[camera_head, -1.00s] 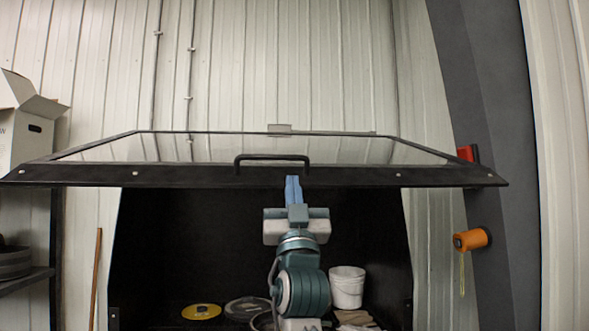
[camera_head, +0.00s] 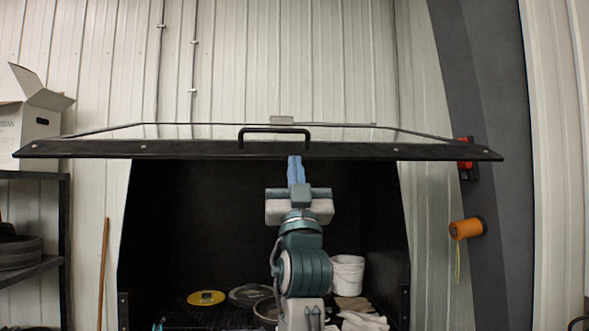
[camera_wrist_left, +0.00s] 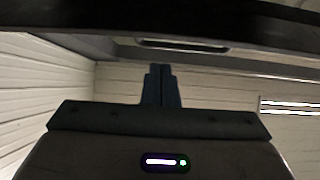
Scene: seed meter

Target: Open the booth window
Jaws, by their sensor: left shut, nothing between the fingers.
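The booth window (camera_head: 200,149) is a black-framed glass panel, swung up to nearly level above the dark booth opening. Its black bar handle (camera_head: 275,131) stands on the front edge of the frame. My left gripper (camera_head: 295,158) is shut and empty, with its blue fingertips at the underside of the front frame bar, just below the handle. In the left wrist view the closed fingers (camera_wrist_left: 160,70) point up towards the dark frame (camera_wrist_left: 170,22). I cannot tell whether they touch it. My right gripper is not in view.
Inside the booth (camera_head: 190,225) are a white bucket (camera_head: 346,275), a yellow disc (camera_head: 206,298), a round lid (camera_head: 250,294) and pale cloths (camera_head: 360,318). A shelf with a cardboard box (camera_head: 35,125) stands left. An orange reel (camera_head: 466,229) hangs on the grey post at right.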

